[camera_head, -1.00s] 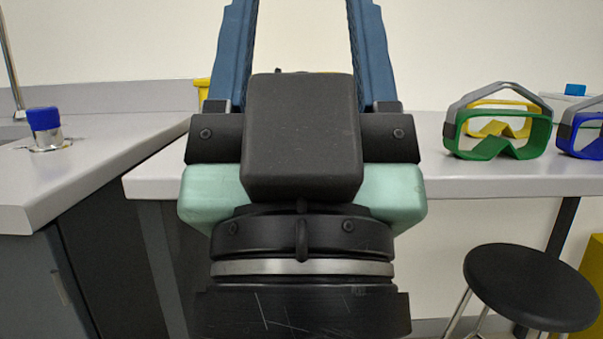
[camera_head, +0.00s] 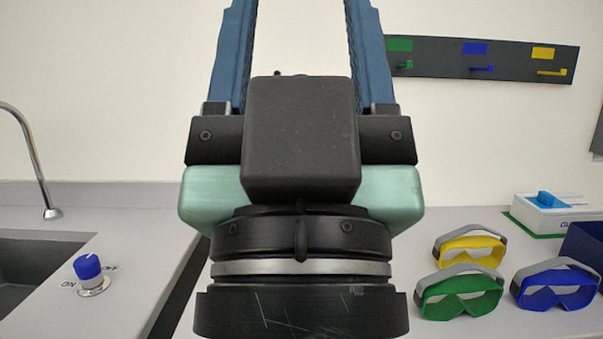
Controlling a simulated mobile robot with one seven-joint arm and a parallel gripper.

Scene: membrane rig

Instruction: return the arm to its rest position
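My gripper (camera_head: 300,12) fills the middle of the head view, pointing up the picture. Its two blue fingers (camera_head: 234,55) stand wide apart with bare wall between them, and their tips run to or past the top edge. Nothing shows between the visible parts of the fingers. The black and pale green gripper body (camera_head: 302,140) hides the middle of the scene. The gripper appears clear of the counter items. The rest of my arm is not clearly visible.
Yellow (camera_head: 470,248), green (camera_head: 460,298) and blue goggles (camera_head: 556,287) lie on the right counter (camera_head: 440,222), near a white box (camera_head: 550,213). A wall rack (camera_head: 480,60) hangs above. At left are a sink (camera_head: 35,262), faucet (camera_head: 35,160) and blue-knobbed valve (camera_head: 90,274).

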